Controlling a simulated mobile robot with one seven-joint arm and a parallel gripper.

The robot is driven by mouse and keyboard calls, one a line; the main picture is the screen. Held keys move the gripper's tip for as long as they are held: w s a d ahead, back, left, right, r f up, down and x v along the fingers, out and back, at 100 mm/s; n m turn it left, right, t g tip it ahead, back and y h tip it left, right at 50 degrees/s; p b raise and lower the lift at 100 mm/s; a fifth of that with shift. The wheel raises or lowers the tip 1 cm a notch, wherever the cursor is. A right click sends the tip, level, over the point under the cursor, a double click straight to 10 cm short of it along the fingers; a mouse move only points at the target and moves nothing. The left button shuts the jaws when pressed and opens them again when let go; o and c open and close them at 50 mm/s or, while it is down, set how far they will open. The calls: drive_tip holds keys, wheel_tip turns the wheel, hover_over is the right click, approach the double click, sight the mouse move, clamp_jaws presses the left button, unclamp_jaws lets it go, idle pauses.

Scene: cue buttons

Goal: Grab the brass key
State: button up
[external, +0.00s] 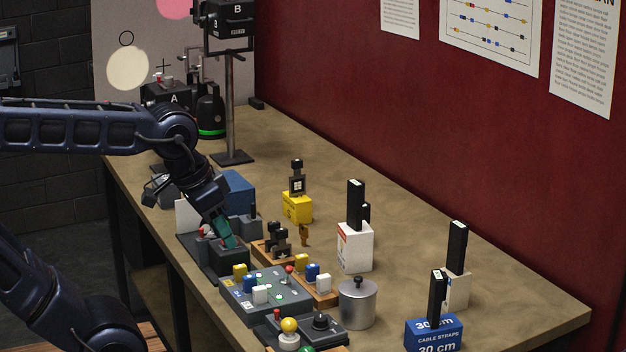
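A small brass-coloured piece (304,235), which looks like the brass key, shows near the middle of the table, just right of a wooden tray that holds dark stamp-like pieces (279,240). It is too small for its shape to be clear. My gripper (228,241) points down, with teal fingertips, over a dark box (222,262) to the left of the tray. It is apart from the brass piece. Whether its fingers are open or shut, or touch the box, is not clear.
A grey panel (290,298) with coloured buttons lies in front. A metal canister (357,303), a white box (355,248), a yellow box (297,208) and a blue cable-strap box (434,333) stand around. The table's back right is clear.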

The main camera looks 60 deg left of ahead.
drive_tip(key=w+a+r+n+g, duration=0.1)
drive_tip(key=w+a+r+n, duration=0.2)
drive_tip(key=w, duration=0.5)
drive_tip(key=w+a+r+n, duration=0.1)
drive_tip(key=w+a+n, duration=0.2)
drive_tip(key=w+a, duration=0.3)
drive_tip(key=n+g, duration=0.4)
drive_tip(key=n, duration=1)
hover_over(304, 226)
wheel_tip(304, 226, down, 22)
drive_tip(key=f, duration=1)
drive_tip(key=shift+w+a+f, duration=0.1)
drive_tip(key=shift+a+f, duration=0.2)
drive_tip(key=shift+f, duration=0.1)
clamp_jaws()
